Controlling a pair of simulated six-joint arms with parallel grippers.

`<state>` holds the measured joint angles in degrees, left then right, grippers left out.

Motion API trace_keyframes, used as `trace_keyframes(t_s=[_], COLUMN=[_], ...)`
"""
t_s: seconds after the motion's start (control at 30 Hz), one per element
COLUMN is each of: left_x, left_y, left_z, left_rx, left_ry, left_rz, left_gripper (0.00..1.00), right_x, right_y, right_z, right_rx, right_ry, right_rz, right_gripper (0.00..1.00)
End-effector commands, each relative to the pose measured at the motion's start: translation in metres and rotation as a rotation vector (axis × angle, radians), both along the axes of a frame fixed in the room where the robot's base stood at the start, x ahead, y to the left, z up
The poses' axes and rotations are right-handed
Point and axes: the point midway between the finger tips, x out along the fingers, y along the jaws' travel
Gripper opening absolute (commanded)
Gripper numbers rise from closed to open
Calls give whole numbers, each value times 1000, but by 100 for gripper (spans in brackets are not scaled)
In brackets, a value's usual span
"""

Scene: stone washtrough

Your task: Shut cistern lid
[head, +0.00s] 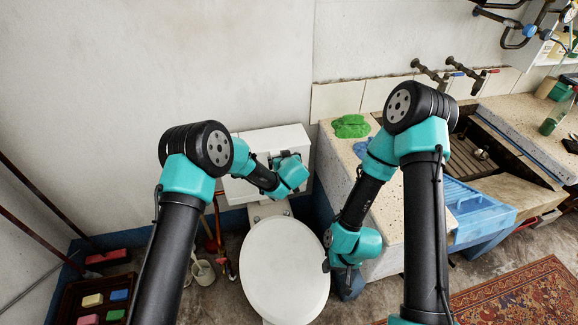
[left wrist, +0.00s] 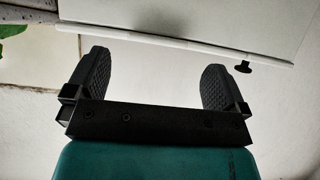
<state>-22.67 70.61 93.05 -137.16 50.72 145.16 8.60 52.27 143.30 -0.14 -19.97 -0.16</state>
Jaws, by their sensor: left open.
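The white cistern (head: 240,190) stands against the wall behind the toilet. Its white lid (head: 268,138) shows as a pale slab at the top; how far it is open is hard to tell in the head view. My left gripper (head: 284,157) is at the cistern's front right, close to the lid. In the left wrist view its two dark fingers (left wrist: 156,78) are apart with nothing between them. A white panel edge and a small black knob (left wrist: 243,67) lie beyond the fingertips. My right gripper (head: 346,276) hangs low between the toilet and the trough; its jaws are unclear.
The closed white toilet seat cover (head: 285,268) is below the cistern. The stone trough (head: 395,215) with a green cloth (head: 351,126) and a blue washboard-like piece (head: 475,207) is at the right. A brush pot (head: 203,272) and a crate with sponges (head: 72,298) stand left.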

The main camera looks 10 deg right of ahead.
Motion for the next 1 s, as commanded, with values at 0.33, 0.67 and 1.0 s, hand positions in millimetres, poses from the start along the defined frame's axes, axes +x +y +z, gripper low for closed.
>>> trace_keyframes(t_s=[0.33, 0.67, 1.0], left_x=[-58, -90, -92], left_y=[-4, -4, -5], left_z=[36, 54, 55], left_rx=[1, 1, 0], left_ry=[-6, -7, -8], left_rz=[-3, -1, -1], left_gripper=[100, 100, 100], right_x=[0, 0, 0], right_y=[0, 0, 0], right_z=[0, 0, 0], right_rx=[0, 0, 0], right_ry=[0, 0, 0], right_rz=[0, 0, 0], right_gripper=[43, 43, 43])
